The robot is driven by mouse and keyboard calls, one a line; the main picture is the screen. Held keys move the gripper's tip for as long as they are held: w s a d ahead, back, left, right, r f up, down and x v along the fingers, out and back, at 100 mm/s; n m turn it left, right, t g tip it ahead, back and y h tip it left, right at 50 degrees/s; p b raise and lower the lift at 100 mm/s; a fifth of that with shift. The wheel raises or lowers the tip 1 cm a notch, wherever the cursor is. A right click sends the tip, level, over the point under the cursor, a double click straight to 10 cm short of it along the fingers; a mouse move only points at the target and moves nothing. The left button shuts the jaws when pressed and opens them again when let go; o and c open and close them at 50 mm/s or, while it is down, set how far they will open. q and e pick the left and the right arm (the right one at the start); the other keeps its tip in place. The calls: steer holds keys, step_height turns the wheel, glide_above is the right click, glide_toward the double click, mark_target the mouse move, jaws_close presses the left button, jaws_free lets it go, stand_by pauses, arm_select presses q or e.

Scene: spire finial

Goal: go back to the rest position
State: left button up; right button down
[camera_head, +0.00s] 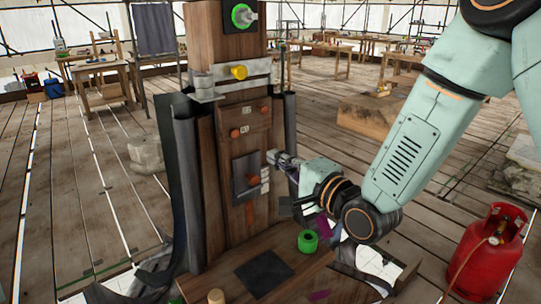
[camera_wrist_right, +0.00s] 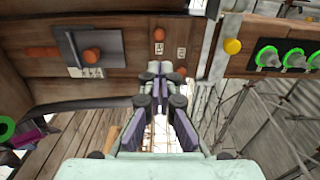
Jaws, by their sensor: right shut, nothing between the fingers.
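My right gripper (camera_head: 277,157) reaches in from the right beside the wooden spire post (camera_head: 215,130). Its fingers are together and empty; in the right wrist view the closed fingertips (camera_wrist_right: 160,70) point toward the wooden face. A dark metal plate (camera_head: 246,172) with an orange knob (camera_head: 253,180) is on the post, left of and below the fingertips. They also show in the right wrist view as a plate (camera_wrist_right: 112,44) and knob (camera_wrist_right: 91,56). I cannot tell whether the fingertips touch the post. My left gripper is not in view.
A yellow knob (camera_head: 239,72) and a green ring (camera_head: 242,15) are higher on the post. A green roll (camera_head: 307,241) and a dark square (camera_head: 264,273) lie on the wooden ledge below. A red gas cylinder (camera_head: 486,255) stands at the lower right.

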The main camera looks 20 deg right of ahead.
steer(key=s+d+f+n+g+h+b, duration=0.1)
steer(key=s+f+n+g+h+b, duration=0.3)
steer(key=f, duration=1)
steer(key=s+d+f+n+g+h+b, duration=0.15)
steer(key=s+f+n+g, duration=0.5)
steer(key=f, duration=0.85)
steer(key=s+f+n+g+b, duration=0.1)
steer(key=s+f+g+b, duration=0.2)
steer(key=s+f, duration=0.8)
steer(key=s+f+n+g+b, duration=0.2)
steer(key=s+f+b, duration=0.4)
steer(key=s+f, duration=0.5)
steer(key=s+g, duration=0.1)
steer(key=s, duration=0.3)
steer(key=shift+s+d+h, duration=0.25)
steer(key=shift+d+h, duration=0.05)
steer(key=shift+h, duration=0.05)
steer(key=shift+g, duration=0.25)
steer(key=shift+w, duration=0.15)
